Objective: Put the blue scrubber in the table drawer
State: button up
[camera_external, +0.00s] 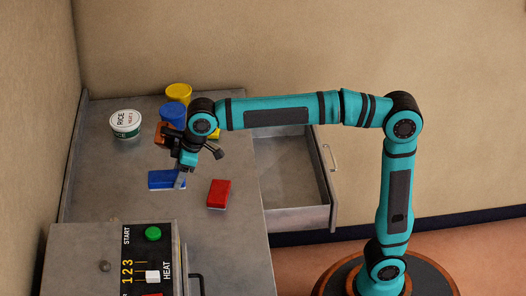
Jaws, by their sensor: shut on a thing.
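The blue scrubber (161,180) lies flat on the grey metal table, with a pale underside edge showing. My gripper (180,181) points down at its right end and is shut on it; the fingers hide part of that end. The scrubber looks level with the tabletop; I cannot tell whether it is slightly raised. The table drawer (318,219) is pulled out on the table's right side. The visible part of its inside is empty, and my arm passes above its far end.
A red scrubber (219,193) lies right of the blue one. Behind are a white rice tub (125,122), a blue cup (175,114), a yellow cup (179,93) and an orange item (161,134) partly hidden by my arm. A heater box (112,262) stands at the front.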

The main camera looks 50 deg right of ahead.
notch_tip(320, 180, up, 3)
jog(key=shift+w+d+f, duration=0.1)
jog(key=w+d, duration=0.4)
jog(key=d, duration=0.3)
jog(key=w+d, duration=0.4)
jog(key=d, duration=0.3)
send_over(285, 148)
jog(key=s+d, duration=0.1)
jog(key=shift+n, duration=0.4)
jog(key=shift+s+d+f, duration=0.1)
jog(key=shift+d+f, duration=0.05)
jog(key=shift+f, duration=15.3)
jog(key=shift+f, duration=0.1)
